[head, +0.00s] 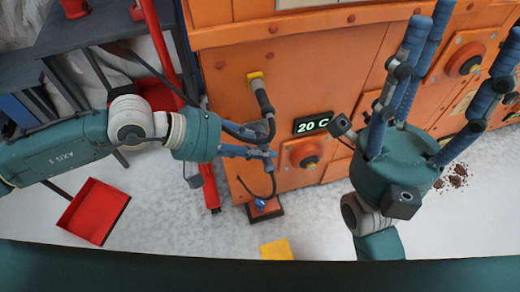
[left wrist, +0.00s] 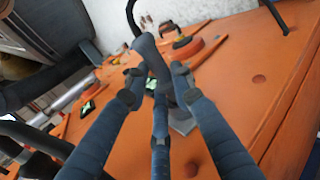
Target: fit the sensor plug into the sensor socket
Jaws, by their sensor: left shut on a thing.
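The orange machine housing (head: 230,60) carries a yellow fitting (head: 255,76) with a dark grey cylindrical piece (head: 263,98) angled down from it; I cannot tell whether this is the sensor plug in its socket. My left gripper (head: 272,153) is just below that piece, beside a dark looping cable. In the left wrist view its fingers (left wrist: 158,78) close around a dark grey cylinder (left wrist: 149,52), apparently the plug, with a cable rising from its top. A grey square plate (left wrist: 183,122) on the panel shows behind the fingers. My right gripper (head: 455,40) is open, empty, fingers spread.
A "20 C" display (head: 312,123) and a round fitting (head: 303,153) sit right of my left gripper. A red tray (head: 95,212) and a yellow sheet (head: 277,249) lie on the floor. Brown debris (head: 456,177) lies at right.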

